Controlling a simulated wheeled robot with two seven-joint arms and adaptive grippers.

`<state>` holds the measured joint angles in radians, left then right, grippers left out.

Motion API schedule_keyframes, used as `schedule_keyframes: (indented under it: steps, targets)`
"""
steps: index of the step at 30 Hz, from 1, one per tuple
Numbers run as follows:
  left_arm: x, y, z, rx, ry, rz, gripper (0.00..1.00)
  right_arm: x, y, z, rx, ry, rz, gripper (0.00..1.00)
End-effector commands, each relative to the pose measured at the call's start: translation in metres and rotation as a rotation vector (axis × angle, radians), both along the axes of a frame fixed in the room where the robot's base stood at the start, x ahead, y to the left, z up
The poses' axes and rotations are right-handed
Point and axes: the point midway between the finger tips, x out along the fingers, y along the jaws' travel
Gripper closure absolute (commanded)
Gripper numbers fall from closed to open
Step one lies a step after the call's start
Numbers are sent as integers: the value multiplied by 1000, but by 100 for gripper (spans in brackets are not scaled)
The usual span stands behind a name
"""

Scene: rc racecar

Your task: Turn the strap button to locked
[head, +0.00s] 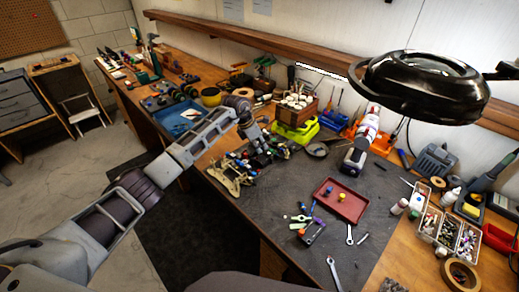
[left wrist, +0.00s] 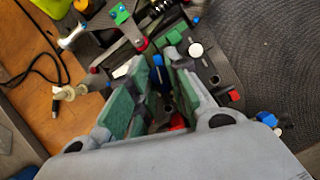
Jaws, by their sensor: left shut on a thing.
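The RC racecar (head: 231,180) lies on the dark mat, a mix of black, tan and coloured parts. My left gripper (head: 260,158) reaches down onto the car's upper right part from above. In the left wrist view, its green-padded fingers (left wrist: 155,64) point into the car's dark chassis (left wrist: 215,68). They are shut on a small part of the car, mostly hidden between the pads. A blue piece (left wrist: 158,61) and a red piece (left wrist: 177,121) show in the gap. I cannot make out the strap button or its setting. My right gripper is not in view.
A red tray (head: 340,208) with small parts lies right of the car, with loose tools and a wrench (head: 333,270) in front. A lime-green container (head: 296,132) and a wooden box stand behind. A black lamp (head: 425,85) overhangs the right side. Some mat is bare.

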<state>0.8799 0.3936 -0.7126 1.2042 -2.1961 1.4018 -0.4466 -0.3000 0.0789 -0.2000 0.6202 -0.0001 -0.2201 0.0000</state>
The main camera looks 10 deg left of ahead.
Motion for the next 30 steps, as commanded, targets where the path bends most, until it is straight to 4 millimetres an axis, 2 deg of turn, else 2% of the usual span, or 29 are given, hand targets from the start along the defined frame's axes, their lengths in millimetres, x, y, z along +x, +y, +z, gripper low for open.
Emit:
schedule_keyframes:
  steps: [1, 13, 21, 30]
  targets:
    - [1, 1, -3, 1, -2, -24, 100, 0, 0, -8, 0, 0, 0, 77]
    - [3, 2, -3, 0, -3, -251, 100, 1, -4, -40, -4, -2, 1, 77]
    - [4, 2, -3, 0, -2, -407, 100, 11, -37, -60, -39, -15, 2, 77]
    - [5, 2, -2, 0, -2, -583, 100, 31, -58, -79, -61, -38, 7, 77]
